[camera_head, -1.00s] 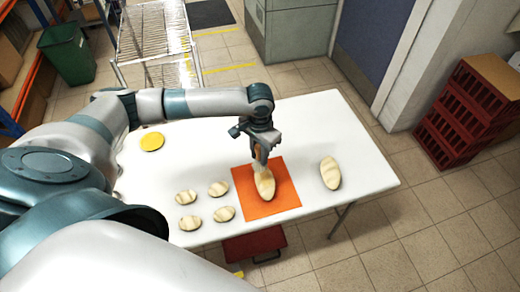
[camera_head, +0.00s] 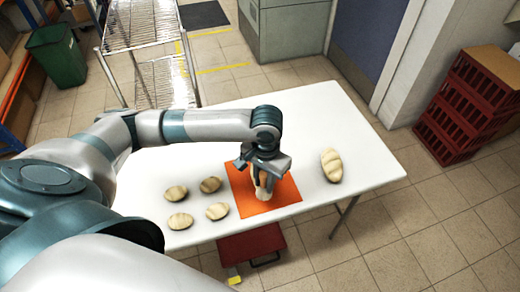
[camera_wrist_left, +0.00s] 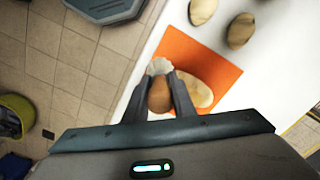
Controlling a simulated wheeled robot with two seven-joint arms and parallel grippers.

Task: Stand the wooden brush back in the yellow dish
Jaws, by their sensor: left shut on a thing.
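My left gripper (camera_head: 262,186) is over the orange mat (camera_head: 285,203). In the left wrist view the gripper (camera_wrist_left: 165,76) is shut on the wooden brush (camera_wrist_left: 158,98), with its brown handle between the fingers and pale bristles beyond. A long pale loaf (camera_wrist_left: 196,91) lies on the mat beside the brush; I cannot tell whether they touch. In the head view the gripper mostly covers brush and loaf. The yellow dish does not show now; my left arm crosses the part of the white table where it was. My right gripper is not in view.
Several small rolls (camera_head: 217,210) lie on the white table (camera_head: 310,120) left of the mat. Another loaf (camera_head: 331,165) lies to its right. The table's back right is clear. Red crates (camera_head: 470,105) and a wire rack (camera_head: 150,30) stand beyond.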

